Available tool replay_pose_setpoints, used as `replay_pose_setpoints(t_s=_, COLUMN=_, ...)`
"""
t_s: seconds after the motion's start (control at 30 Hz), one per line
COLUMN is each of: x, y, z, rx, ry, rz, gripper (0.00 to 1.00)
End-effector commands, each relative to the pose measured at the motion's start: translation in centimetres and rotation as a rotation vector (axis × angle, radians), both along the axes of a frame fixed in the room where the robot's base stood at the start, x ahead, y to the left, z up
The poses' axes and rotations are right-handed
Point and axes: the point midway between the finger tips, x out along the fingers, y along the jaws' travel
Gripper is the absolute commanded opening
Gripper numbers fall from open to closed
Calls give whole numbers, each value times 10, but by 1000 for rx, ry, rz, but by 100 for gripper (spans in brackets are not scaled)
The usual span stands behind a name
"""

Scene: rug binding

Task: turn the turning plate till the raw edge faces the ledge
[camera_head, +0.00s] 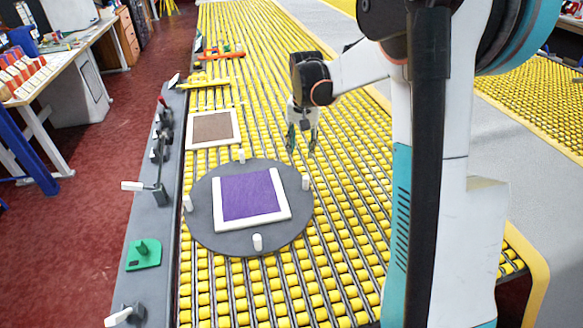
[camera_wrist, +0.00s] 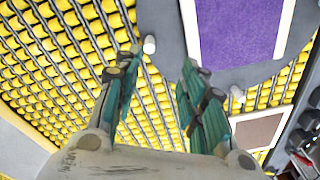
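The turning plate (camera_head: 228,242) is a dark grey disc on the yellow rollers, with several white pegs at its rim. A purple rug piece (camera_head: 250,195) lies on it with white binding on its left, near and right sides. Its unbound raw edge (camera_head: 245,173) faces the far end of the rollers. The ledge (camera_head: 150,215) is the grey strip left of the plate. My gripper (camera_head: 302,143) is open and empty, above the rollers beyond the plate's far right rim. In the wrist view my gripper (camera_wrist: 160,68) is apart from a peg (camera_wrist: 149,44) and the plate (camera_wrist: 165,62).
A brown rug piece with a white border (camera_head: 214,127) lies beyond the plate. The ledge carries a white-handled lever (camera_head: 140,187) and a green block (camera_head: 143,254). Yellow (camera_head: 205,84) and orange (camera_head: 222,54) tools lie farther back. Rollers right of the plate are clear.

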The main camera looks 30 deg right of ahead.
Motion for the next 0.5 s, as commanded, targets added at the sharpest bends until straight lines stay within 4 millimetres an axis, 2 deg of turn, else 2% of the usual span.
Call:
replay_pose_setpoints(t_s=0.1, x=13, y=-18, z=-24, rx=12, ry=42, rz=-54, gripper=38)
replay_pose_setpoints(t_s=0.2, x=18, y=-26, z=-38, rx=19, ry=66, rz=-82, gripper=38)
replay_pose_setpoints(t_s=0.5, x=22, y=-32, z=-63, rx=24, ry=82, rz=-104, gripper=38)
